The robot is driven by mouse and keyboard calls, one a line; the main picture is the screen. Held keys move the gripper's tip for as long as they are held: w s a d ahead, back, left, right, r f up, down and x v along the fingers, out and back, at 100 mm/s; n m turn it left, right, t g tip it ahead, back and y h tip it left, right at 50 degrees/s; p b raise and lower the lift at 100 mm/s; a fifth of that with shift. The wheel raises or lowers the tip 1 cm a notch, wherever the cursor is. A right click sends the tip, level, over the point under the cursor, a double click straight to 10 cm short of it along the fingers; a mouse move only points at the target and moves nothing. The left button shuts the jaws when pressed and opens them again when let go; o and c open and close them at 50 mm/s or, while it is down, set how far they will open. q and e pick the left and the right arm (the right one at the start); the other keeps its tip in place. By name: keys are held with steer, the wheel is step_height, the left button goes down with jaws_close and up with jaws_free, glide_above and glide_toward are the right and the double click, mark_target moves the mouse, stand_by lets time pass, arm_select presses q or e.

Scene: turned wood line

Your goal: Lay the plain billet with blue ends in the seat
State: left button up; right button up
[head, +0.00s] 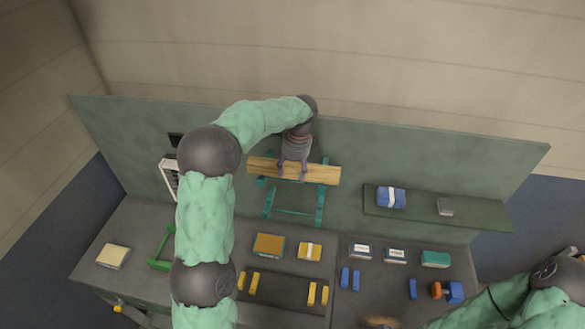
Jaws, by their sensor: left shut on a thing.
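My left gripper (293,172) is shut on a light wood billet (322,174) near its middle. The billet lies crosswise, roughly level, in front of the upright panel. Its end faces are too small to tell their colour. A teal rack (293,211) with two side posts stands right behind and below the billet; I cannot tell whether they touch. Which fixture is the seat is not clear. A dark bed with yellow posts (312,293) and blue posts (350,278) stand on the bench. My right arm shows at the lower right, but its gripper is not in view.
The bench (140,225) carries a green stand (162,250), a tan-topped block (269,245), a yellow pack (310,251), small boxes (396,255) and an orange and blue piece (447,291). A shelf (430,211) at right holds a blue pack (391,197) and a grey block (445,206).

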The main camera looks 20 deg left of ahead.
arm_select(q)
steer(key=shift+r, duration=0.1)
steer(key=o, duration=1.5)
steer(key=shift+o, duration=0.7)
step_height(320, 180, up, 12)
steer(key=d, duration=0.1)
steer(key=shift+w+d, duration=0.15)
steer(key=shift+d, duration=0.1)
